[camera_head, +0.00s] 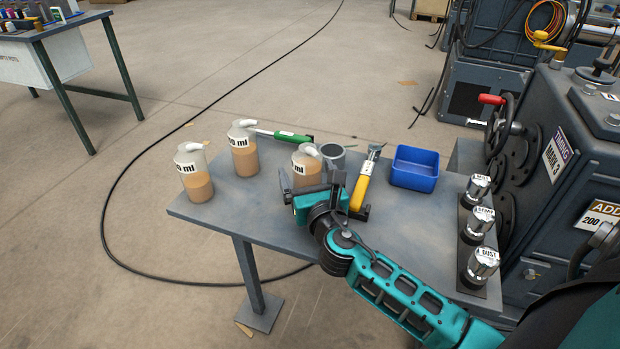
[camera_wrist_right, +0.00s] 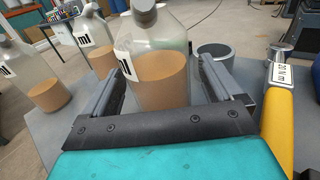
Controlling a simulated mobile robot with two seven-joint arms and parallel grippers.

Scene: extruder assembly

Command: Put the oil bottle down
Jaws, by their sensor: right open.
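Three similar oil bottles with tan liquid, clear upper parts and white labels stand upright on the grey table (camera_head: 227,213). One oil bottle (camera_head: 307,168) is behind my right gripper (camera_head: 311,188), which partly hides it; the second bottle (camera_head: 244,150) and the third bottle (camera_head: 194,176) stand to its left. In the right wrist view the nearest bottle (camera_wrist_right: 158,78) is between the two open fingers, with gaps beside it. Whether its base rests fully on the table is hidden by the gripper. My left gripper is not in view.
A grey cup (camera_head: 334,154), a yellow-handled tool (camera_head: 361,186) and a blue bin (camera_head: 414,168) are close on the right. A green-handled tool (camera_head: 293,136) lies behind. Several labelled silver-topped canisters (camera_head: 483,262) line the right edge beside the machine (camera_head: 555,150).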

